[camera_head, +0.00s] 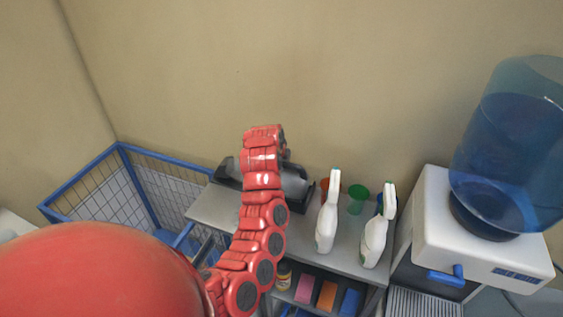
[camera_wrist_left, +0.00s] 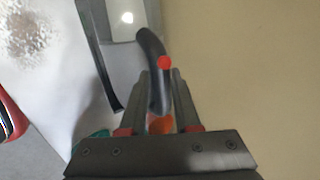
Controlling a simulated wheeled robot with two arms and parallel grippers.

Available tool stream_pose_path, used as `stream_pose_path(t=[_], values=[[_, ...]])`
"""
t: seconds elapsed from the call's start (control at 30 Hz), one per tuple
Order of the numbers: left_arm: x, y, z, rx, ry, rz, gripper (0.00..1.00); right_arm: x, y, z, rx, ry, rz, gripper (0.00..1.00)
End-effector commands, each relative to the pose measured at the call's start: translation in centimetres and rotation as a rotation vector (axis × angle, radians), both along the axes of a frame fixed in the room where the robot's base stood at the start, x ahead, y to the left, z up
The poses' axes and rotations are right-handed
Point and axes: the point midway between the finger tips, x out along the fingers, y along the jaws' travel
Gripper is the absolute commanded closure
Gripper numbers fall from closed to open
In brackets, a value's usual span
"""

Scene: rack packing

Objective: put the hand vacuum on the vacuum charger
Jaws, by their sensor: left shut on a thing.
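The hand vacuum (camera_head: 295,183) is a dark grey body at the back left of the grey shelf unit's top, partly hidden behind my red left arm. In the left wrist view its curved black handle (camera_wrist_left: 152,48) with a red button runs between the fingers of my left gripper (camera_wrist_left: 160,88), which is shut on it. The vacuum charger appears to be the black base (camera_head: 226,180) under and beside the vacuum; a black edge (camera_wrist_left: 97,50) shows beside the vacuum in the wrist view. I cannot tell whether the vacuum touches it. My right gripper is not in view.
A blue-framed wire basket (camera_head: 120,148) is left of the shelf, a water dispenser (camera_head: 470,235) right. The wall is close behind.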

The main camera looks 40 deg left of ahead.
Motion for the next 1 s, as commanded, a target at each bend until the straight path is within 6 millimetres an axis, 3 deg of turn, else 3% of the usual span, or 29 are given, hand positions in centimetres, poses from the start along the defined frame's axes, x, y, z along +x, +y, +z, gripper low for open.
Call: stream_pose_path(t=[0.5,0.53,0.7,1.0], values=[[0.10,0.03,-0.54,0.002,-0.006,-0.001,1.00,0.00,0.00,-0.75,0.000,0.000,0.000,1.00],[0.09,0.04,-0.43,0.002,-0.006,0.000,0.64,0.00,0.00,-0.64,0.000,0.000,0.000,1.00],[0.05,0.03,-0.50,0.001,-0.003,0.000,0.34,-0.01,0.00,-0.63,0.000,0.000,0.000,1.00],[-0.02,0.01,-0.60,0.000,-0.001,0.001,0.34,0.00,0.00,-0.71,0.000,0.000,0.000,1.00]])
